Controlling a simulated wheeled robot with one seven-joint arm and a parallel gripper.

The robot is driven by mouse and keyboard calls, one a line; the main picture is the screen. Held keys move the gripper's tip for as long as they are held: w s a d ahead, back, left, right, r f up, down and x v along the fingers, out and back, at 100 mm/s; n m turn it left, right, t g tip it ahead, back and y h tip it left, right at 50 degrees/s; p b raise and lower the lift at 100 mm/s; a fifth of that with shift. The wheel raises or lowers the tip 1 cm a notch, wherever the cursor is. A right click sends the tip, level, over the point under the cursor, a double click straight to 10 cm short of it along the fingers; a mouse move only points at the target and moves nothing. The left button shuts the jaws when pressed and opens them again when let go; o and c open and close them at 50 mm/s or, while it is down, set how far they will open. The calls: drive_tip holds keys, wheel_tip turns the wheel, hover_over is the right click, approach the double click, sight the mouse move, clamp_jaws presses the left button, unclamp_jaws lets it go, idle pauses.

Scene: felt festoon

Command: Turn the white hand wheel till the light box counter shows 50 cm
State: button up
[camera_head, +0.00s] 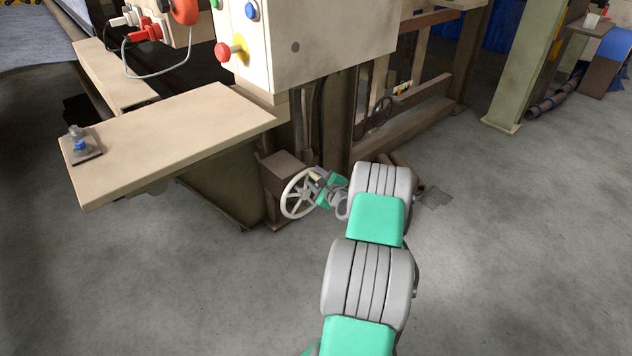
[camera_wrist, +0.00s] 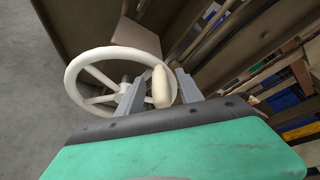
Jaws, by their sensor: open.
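The white hand wheel (camera_head: 297,195) is mounted low on the machine's side, under the control box. It is a spoked wheel and also shows in the wrist view (camera_wrist: 123,88). A cream, rounded crank handle (camera_wrist: 159,88) stands out from its rim. My gripper (camera_wrist: 160,76) is open, with one grey finger on each side of the handle. Whether either finger touches it I cannot tell. In the head view my gripper (camera_head: 319,183) is at the right side of the wheel, partly hidden by my arm. No light box counter reading is visible in either view.
A beige control box (camera_head: 320,45) with green, blue and red buttons is above the wheel. A beige shelf (camera_head: 170,140) juts out to the left. A wooden frame with rails (camera_head: 420,110) stands behind.

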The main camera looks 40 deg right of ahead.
drive_tip(key=shift+w+d, duration=0.1)
clamp_jaws()
idle(0.4)
idle(1.0)
